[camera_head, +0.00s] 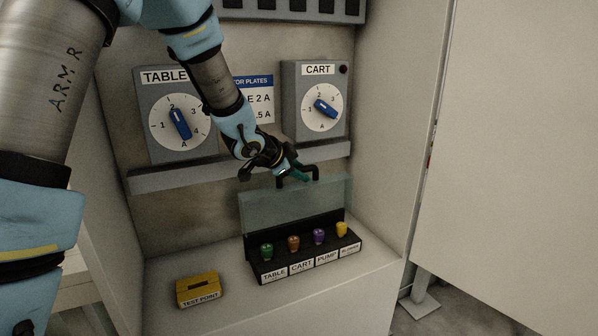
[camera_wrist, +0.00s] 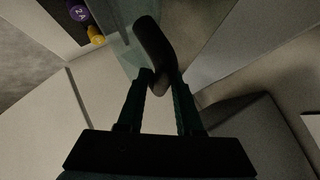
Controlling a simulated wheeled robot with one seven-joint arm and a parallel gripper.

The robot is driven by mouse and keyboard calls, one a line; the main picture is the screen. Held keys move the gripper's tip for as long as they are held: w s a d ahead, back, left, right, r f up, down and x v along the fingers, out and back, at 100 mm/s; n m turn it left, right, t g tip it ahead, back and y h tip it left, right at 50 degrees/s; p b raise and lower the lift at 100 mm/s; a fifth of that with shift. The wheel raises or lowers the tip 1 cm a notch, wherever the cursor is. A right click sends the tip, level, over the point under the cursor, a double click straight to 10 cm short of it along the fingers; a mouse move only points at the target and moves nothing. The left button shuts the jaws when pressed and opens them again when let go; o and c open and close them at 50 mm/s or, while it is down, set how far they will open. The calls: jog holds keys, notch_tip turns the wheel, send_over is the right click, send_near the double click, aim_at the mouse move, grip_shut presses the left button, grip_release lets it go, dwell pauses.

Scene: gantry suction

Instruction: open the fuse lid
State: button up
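The fuse lid (camera_head: 290,207) is a clear, greenish panel standing raised, roughly upright, at the back of the black fuse box (camera_head: 262,268). A dark bar handle (camera_head: 315,171) sits at its upper edge. My gripper (camera_head: 298,172) is at this handle, with a teal finger across it. In the wrist view the dark handle (camera_wrist: 152,45) runs between my two fingertips (camera_wrist: 161,82) and fills the gap, so the gripper looks shut on it. The lid (camera_wrist: 122,40) also shows there at the upper left. Green, orange, purple and yellow fuses stand uncovered in the box.
A yellow TEST POINT block (camera_head: 198,289) lies left of the fuse box. The TABLE dial (camera_head: 178,123) and CART dial (camera_head: 321,107) are on the back wall above a grey ledge (camera_head: 170,180). The cabinet's right wall (camera_head: 385,130) stands close beside the lid.

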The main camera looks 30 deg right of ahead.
jog(key=shift+o, duration=0.9)
jog(key=shift+f, duration=0.1)
jog(key=shift+a, duration=0.1)
jog(key=v, duration=1)
jog(key=shift+s+a+r, duration=0.15)
jog(key=shift+a+r, duration=0.1)
jog(key=shift+r, duration=0.05)
